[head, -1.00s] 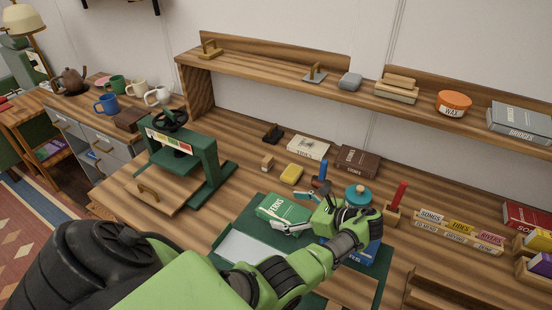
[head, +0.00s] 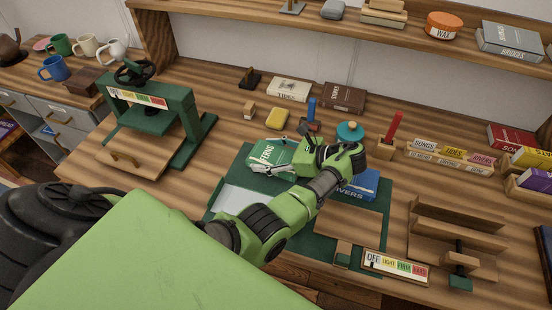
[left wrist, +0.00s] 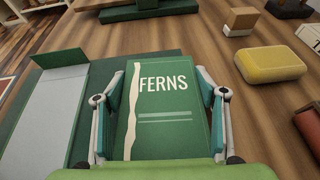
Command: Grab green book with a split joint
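The green book (head: 268,152), lettered FERNS, lies on the dark green mat (head: 214,203). In the left wrist view the green book (left wrist: 168,115) faces me, with a ragged cream strip running down its left side, along the joint. My left gripper (head: 272,172) is at the book from above. In the left wrist view the fingers of my left gripper (left wrist: 167,95) stand apart, one on each side of the book; whether they press on its edges is unclear. The book's near end is hidden by the gripper body. My right gripper is not in view.
A blue book (head: 362,184) lies right of my left wrist. A yellow block (head: 277,118), a blue-handled tool (head: 311,112) and a teal-lidded pot (head: 350,132) stand behind. A green press (head: 150,112) is at left, a wooden stand (head: 455,225) at right.

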